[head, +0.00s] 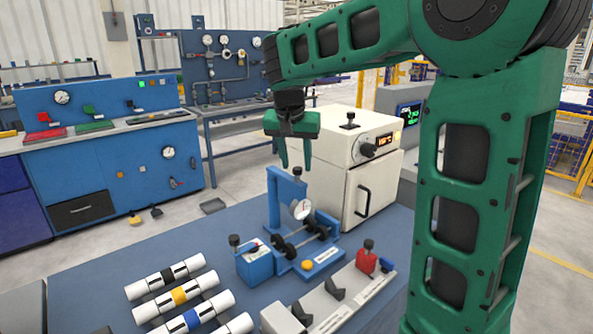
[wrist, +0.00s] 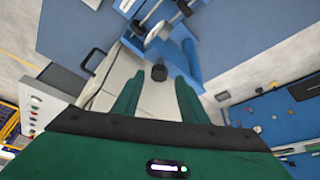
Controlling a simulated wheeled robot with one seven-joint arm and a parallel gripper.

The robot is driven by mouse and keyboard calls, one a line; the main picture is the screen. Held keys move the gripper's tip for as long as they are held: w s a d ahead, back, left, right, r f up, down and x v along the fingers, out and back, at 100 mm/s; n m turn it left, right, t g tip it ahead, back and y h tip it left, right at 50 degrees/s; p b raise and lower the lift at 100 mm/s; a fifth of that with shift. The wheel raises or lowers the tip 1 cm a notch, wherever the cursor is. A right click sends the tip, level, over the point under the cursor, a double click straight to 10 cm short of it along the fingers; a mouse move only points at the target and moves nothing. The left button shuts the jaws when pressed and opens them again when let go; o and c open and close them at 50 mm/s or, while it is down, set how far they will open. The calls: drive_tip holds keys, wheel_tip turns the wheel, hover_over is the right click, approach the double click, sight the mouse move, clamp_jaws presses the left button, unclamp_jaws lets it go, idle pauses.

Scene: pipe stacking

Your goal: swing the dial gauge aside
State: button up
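The dial gauge (head: 301,209) has a round white face and sits on a blue upright stand (head: 273,200) above a roller fixture on the bench. Its face points toward the head camera. My gripper (head: 296,165) points down with its green fingers spread, just above the stand's top in the head view. It looks empty. In the wrist view the blue stand (wrist: 188,45) lies beyond the open fingers (wrist: 158,98), and a dark knob (wrist: 158,73) shows between them. I cannot tell whether that knob belongs to the stand.
A cream oven (head: 350,150) with a lit display stands close behind and right of the gauge. Several banded white pipes (head: 178,296) lie at front left. A blue block with a knob (head: 255,262) and a grey V-rest (head: 335,300) are nearby. My arm covers the right side.

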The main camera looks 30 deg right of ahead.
sight(298, 167)
drive_tip(key=shift+x, duration=1.7)
drive_tip(key=shift+r, duration=0.1)
clamp_jaws()
drive_tip(key=shift+d, duration=0.1)
